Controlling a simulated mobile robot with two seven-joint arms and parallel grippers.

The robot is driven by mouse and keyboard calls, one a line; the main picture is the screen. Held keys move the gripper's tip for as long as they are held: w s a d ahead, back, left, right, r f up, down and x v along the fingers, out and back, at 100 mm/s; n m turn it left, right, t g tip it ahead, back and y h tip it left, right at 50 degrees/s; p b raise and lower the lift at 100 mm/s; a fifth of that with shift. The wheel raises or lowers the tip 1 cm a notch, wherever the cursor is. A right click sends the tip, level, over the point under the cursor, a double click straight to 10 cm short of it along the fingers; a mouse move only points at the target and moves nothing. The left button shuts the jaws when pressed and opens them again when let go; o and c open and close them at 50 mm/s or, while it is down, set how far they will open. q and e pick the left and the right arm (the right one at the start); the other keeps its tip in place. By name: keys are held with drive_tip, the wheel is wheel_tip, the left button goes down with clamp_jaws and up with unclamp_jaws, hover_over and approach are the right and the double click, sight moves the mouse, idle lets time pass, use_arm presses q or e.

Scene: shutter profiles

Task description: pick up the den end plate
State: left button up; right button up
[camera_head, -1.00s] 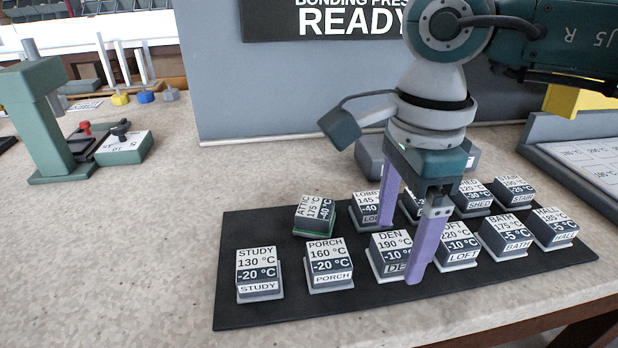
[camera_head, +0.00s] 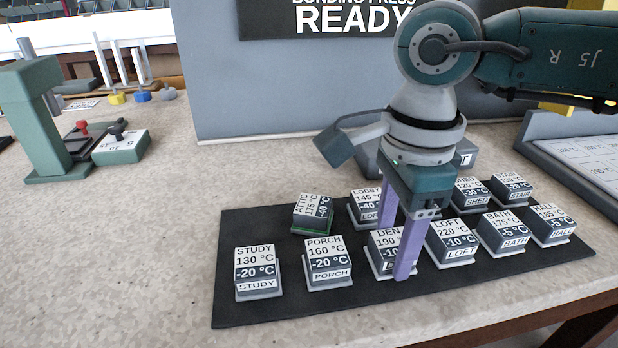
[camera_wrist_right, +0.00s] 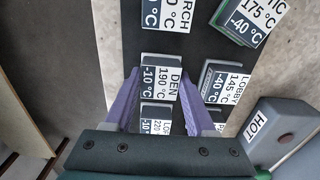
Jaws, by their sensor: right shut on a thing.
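The den end plate (camera_head: 381,242) is a dark block with a white-and-black label, "DEN 190 °C, -10 °C", in the front row of the black mat. My right gripper (camera_head: 394,250) points down over it, its purple fingers shut on its two sides; the near finger hides part of the label. In the right wrist view the den end plate (camera_wrist_right: 160,82) sits between the fingertips (camera_wrist_right: 158,76). It appears still at its place on the mat, with no clear gap below. My left gripper is not in view.
Close neighbours on the black mat (camera_head: 240,318) are the PORCH block (camera_head: 327,260), LOFT block (camera_head: 452,240) and LOBBY block (camera_head: 366,205). A grey block marked "HOT" (camera_wrist_right: 277,130) stands behind the mat.

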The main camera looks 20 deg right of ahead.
clamp_jaws()
